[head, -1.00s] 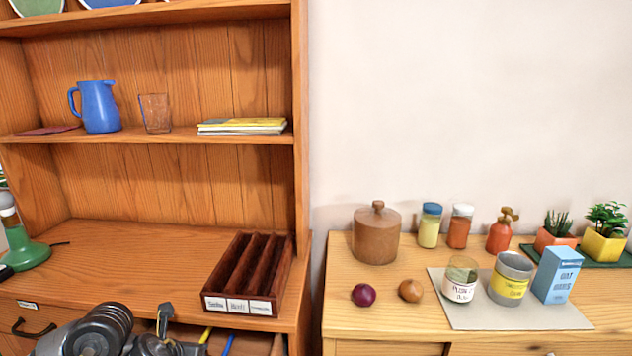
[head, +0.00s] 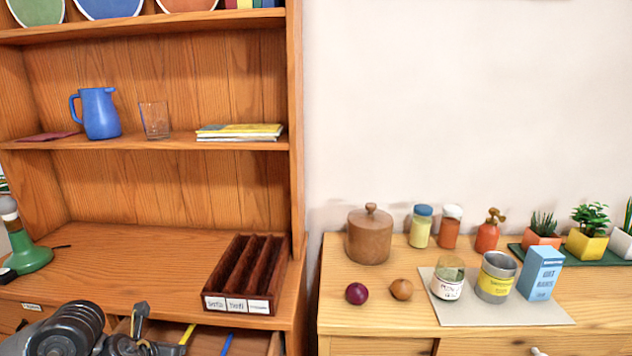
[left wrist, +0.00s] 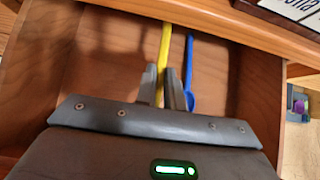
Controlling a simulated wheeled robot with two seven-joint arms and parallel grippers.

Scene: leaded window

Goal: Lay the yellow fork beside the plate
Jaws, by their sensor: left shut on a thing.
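The yellow fork (left wrist: 165,48) lies between the two fingers of my left gripper (left wrist: 162,92) in the left wrist view. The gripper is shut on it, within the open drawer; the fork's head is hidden. In the head view a strip of the yellow fork (head: 187,334) shows in the drawer below the cabinet top. Several coloured plates stand upright on the top shelf, among them a blue plate (head: 110,8); I cannot tell whether one is the task's plate. My right gripper is not in view.
A blue spoon (left wrist: 190,75) lies right of the fork in the drawer (left wrist: 110,55). A dark divided tray (head: 282,262) stands on the cabinet top above. The cabinet top left of it is clear up to a green lamp base (head: 32,258). Jars and plants fill the right counter.

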